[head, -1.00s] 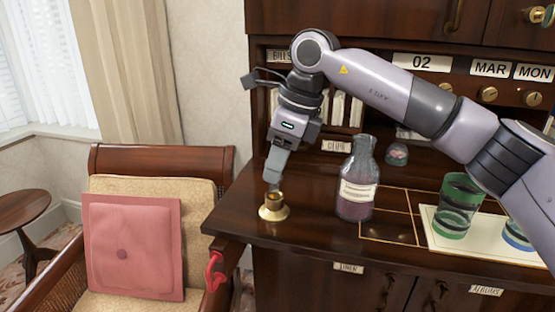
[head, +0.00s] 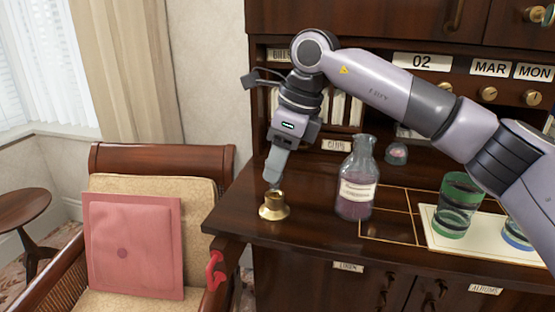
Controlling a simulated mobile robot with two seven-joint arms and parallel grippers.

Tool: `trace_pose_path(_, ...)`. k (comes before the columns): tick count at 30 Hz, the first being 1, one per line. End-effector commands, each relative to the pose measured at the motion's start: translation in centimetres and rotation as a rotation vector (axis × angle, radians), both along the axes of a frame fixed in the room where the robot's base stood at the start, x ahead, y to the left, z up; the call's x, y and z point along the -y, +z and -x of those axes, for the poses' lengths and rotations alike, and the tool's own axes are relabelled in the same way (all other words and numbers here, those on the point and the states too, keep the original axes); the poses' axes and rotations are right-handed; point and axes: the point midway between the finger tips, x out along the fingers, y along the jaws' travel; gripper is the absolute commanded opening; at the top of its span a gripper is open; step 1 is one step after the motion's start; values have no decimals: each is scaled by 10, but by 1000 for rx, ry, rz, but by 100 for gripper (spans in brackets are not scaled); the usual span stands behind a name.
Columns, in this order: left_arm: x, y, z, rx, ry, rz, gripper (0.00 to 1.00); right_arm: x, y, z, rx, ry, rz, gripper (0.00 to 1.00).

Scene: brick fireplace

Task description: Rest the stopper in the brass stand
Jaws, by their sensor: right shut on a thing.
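The small brass stand (head: 273,211) stands on the dark wooden desk (head: 310,232) near its left front edge. My right gripper (head: 272,180) points down just above the stand, its jaws shut on the stopper. Only a small, pale, glassy bit of the stopper (head: 273,186) shows at the fingertips, over the stand's cup. I cannot tell whether it touches the cup. A glass bottle (head: 357,180) with a label and purplish contents stands upright to the right, its mouth open. My left gripper is not in view.
A green-banded glass (head: 459,205) and a blue-banded glass stand on a cream mat (head: 470,240) at the right. A small glass dome (head: 396,153) sits behind the bottle. An armchair with a pink cushion (head: 133,247) is at the left.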

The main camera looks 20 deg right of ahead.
Motion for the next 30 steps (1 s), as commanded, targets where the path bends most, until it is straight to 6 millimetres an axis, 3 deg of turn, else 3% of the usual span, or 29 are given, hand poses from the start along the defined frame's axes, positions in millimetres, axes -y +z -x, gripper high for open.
trace_pose_path(30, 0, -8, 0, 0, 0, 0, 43, 0, -15, 0, 1, 0, -1, 16)
